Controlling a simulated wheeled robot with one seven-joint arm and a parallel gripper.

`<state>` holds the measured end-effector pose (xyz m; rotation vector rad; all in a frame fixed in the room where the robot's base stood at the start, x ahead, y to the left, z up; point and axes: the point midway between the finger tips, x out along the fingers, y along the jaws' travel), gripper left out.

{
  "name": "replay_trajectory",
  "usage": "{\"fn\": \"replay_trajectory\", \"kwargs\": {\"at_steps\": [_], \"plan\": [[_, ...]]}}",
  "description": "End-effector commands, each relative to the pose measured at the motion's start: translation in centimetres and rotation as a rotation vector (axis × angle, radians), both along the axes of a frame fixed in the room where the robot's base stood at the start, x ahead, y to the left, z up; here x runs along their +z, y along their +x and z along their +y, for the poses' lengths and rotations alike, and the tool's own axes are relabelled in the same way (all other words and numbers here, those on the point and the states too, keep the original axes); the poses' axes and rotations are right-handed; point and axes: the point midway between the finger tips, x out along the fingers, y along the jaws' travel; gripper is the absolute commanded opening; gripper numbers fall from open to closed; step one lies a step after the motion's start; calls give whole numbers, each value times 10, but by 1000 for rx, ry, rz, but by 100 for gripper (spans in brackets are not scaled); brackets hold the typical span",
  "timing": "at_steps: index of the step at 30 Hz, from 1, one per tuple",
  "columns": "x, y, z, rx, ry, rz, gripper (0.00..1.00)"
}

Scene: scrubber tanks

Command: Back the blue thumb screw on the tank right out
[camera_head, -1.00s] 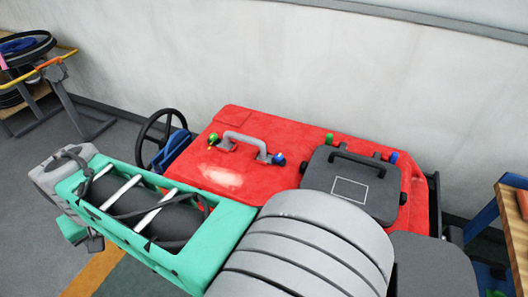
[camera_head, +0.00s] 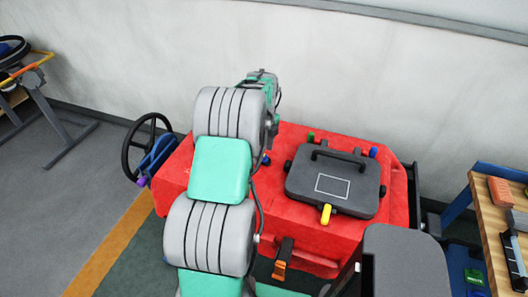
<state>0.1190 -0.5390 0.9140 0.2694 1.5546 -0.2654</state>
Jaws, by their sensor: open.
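The red tank (camera_head: 290,232) stands against the wall, with a dark grey lid (camera_head: 355,200) on its right part. A small blue knob (camera_head: 373,152) is at the lid's back right corner. Another small blue piece (camera_head: 266,160) shows on the tank just right of my arm, partly hidden. I cannot tell from the picture which blue piece is the thumb screw. My arm reaches over the tank's left part, with its far end above the tank's back edge. My gripper's fingers are hidden behind the arm. Nothing of mine is seen touching either blue piece.
An orange-tipped latch (camera_head: 280,268) is on the front. A black steering wheel (camera_head: 146,147) is left, a wooden bench (camera_head: 485,222) right. My arm covers the tank's left top.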

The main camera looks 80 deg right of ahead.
Motion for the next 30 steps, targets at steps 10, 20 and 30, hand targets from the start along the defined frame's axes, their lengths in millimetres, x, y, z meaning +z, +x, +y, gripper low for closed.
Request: {"fn": "replay_trajectory", "kwargs": {"at_steps": [10,20,30], "plan": [[-24,1,0,3,-1,-1,50],[-23,1,0,3,-2,0,30],[-23,1,0,3,-2,0,3]]}}
